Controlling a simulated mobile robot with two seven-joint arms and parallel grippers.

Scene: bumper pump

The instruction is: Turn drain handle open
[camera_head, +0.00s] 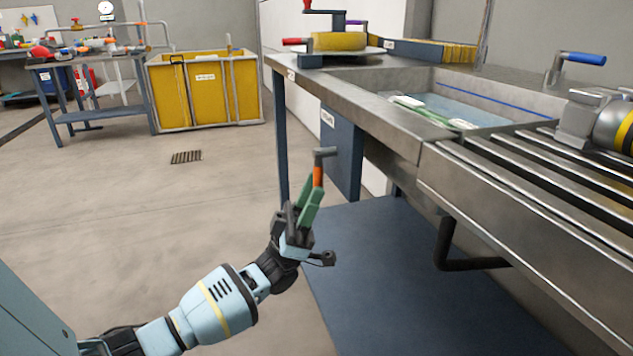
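An orange handle (318,177) with a grey crosspiece at its top stands in front of the blue panel under the steel sink bench. I take it for the drain handle, but its mounting is not clear. My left gripper (311,191) reaches up from below, its two green fingers pointing at the orange part. The fingertips are at or very close to it; I cannot tell whether they are closed on it or only beside it. My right gripper is not in view.
The steel bench (398,133) has a sink basin (478,108) with water and slatted rails. A black bent pipe (465,263) hangs below the rails, above a blue lower shelf (395,270). A yellow bin (205,88) stands behind.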

